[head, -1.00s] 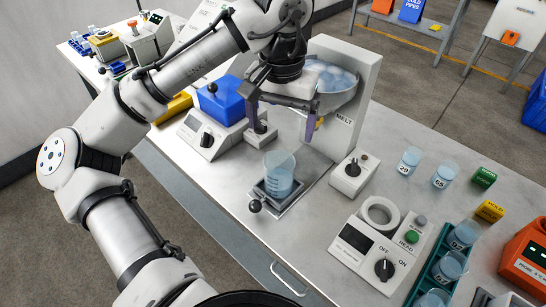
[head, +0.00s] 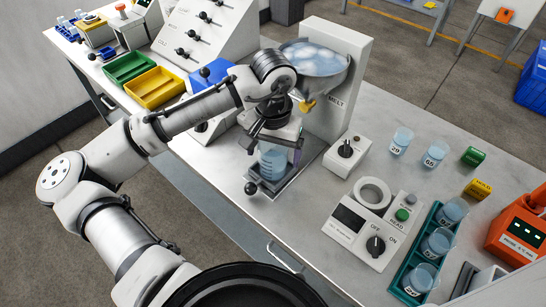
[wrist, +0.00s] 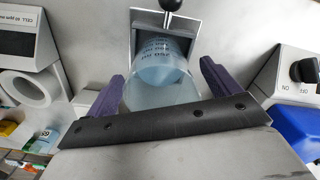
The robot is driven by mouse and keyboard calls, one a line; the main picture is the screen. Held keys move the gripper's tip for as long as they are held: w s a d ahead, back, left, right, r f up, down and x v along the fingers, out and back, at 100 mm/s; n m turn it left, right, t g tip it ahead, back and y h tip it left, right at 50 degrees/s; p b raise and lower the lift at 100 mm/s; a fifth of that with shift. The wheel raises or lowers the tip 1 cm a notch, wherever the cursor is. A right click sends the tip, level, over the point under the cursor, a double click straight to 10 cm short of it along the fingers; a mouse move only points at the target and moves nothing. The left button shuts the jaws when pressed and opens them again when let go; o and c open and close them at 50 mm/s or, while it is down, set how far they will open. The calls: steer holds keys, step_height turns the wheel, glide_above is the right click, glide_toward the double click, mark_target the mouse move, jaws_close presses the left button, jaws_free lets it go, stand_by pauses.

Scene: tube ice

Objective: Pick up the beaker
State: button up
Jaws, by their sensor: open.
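The beaker (head: 271,163) is clear with pale blue liquid and stands upright on a small metal tray (head: 285,184) below the MELT machine (head: 345,75). It also shows in the wrist view (wrist: 160,78), with printed graduation marks on its side. My gripper (head: 279,143) is at the beaker from above. In the wrist view its two purple fingers (wrist: 162,82) are open, one on each side of the beaker, with a visible gap on the right. The upper part of the beaker is partly hidden by my gripper in the head view.
A black knob (head: 251,188) sticks out at the tray's front. A dial box (head: 347,156) stands right of the tray, and a READ console (head: 368,222) is nearer. Small beakers 29 (head: 400,141) and 65 (head: 434,156) stand to the right. A teal rack (head: 420,262) holds several more.

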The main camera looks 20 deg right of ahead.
step_height(320, 180, down, 2)
steer(key=shift+c, duration=0.2)
steer(key=c, duration=1.1)
steer(key=shift+r, duration=0.1)
